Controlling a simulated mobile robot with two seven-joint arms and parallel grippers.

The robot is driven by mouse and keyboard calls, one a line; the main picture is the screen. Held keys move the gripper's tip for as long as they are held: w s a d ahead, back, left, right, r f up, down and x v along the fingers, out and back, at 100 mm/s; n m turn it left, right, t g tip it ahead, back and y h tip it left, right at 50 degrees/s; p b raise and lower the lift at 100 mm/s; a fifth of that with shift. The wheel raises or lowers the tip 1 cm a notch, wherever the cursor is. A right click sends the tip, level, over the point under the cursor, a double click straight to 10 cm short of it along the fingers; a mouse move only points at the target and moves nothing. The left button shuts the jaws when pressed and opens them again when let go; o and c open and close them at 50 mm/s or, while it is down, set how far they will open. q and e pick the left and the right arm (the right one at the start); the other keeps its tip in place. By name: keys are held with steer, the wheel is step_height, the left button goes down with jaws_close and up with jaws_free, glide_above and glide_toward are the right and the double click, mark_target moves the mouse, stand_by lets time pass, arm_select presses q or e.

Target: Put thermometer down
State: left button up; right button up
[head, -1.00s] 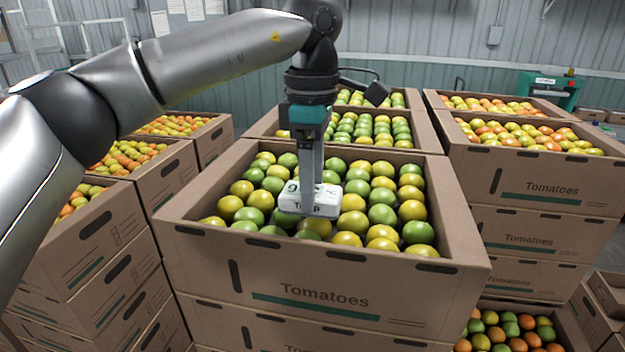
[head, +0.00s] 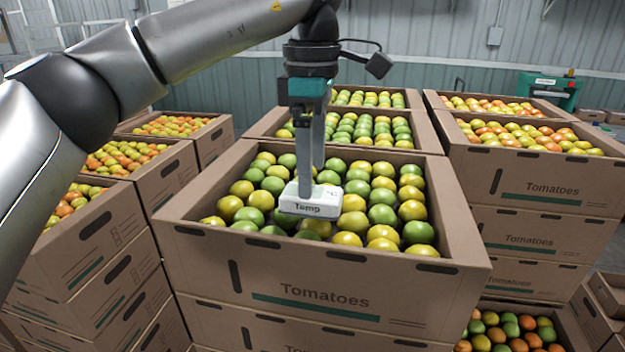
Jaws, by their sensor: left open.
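The thermometer, a small white box marked "Temp" (head: 309,205), rests on the green and yellow tomatoes (head: 383,214) in the front middle carton (head: 336,292). My left gripper (head: 312,190) comes down from above, pointing down at the thermometer. Its fingers are open, with the tips at the thermometer's top and back. Part of the thermometer's upper face is hidden behind the fingers. I cannot tell whether a finger still touches it. My right gripper is not in view.
More tomato cartons stand behind (head: 352,130), in stacks at the right (head: 545,190) and at the left (head: 95,225). A lower carton of mixed tomatoes (head: 510,330) is at the bottom right. A green machine (head: 549,88) stands at the back right.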

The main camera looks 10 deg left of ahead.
arm_select(q)
step_height(320, 180, up, 9)
steer(key=p, duration=0.1)
steer(key=shift+s+f, duration=0.1)
stand_by(0.4)
